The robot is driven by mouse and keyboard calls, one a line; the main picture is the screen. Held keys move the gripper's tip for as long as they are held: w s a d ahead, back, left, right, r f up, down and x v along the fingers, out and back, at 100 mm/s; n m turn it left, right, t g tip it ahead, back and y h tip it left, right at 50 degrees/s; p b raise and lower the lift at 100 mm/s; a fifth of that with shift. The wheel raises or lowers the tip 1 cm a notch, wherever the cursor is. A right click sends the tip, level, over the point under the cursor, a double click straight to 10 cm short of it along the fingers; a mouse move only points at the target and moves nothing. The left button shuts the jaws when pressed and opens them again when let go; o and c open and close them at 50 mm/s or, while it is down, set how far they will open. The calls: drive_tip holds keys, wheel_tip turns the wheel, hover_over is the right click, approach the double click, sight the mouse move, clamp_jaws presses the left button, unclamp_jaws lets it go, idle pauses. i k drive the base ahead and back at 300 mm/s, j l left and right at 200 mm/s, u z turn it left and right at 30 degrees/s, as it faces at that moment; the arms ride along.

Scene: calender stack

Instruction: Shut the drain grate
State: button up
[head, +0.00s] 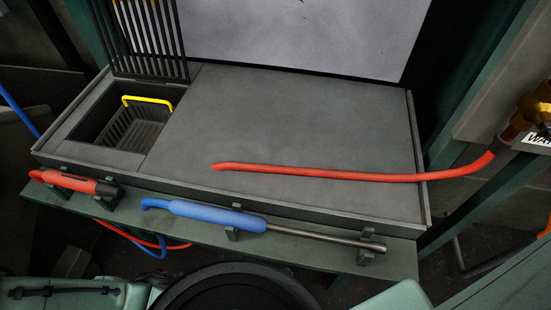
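The drain grate (140,35) is a dark slatted panel at the upper left. It stands open, raised upright at the back edge of the drain opening (88,127) in the grey bench top. Inside the opening sits a dark ribbed basket (136,128) with a yellow handle (148,100). The top end of the grate is cut off by the frame. My gripper is not in view.
A red hose (330,173) lies across the bench top (270,120) from a brass fitting (535,108) at right. A blue-handled lance (215,214) and a red-handled tool (68,181) rest in holders along the front ledge. A grey panel (300,35) stands behind.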

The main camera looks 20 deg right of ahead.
sight(152, 77)
drive_tip(key=j+z, duration=0.15)
drive_tip(key=z, duration=0.15)
drive_tip(key=j+z, duration=0.1)
drive_tip(key=z, duration=0.25)
drive_tip(key=i+z, duration=0.35)
drive_tip(key=i+j+z, duration=0.15)
drive_tip(key=z, duration=0.2)
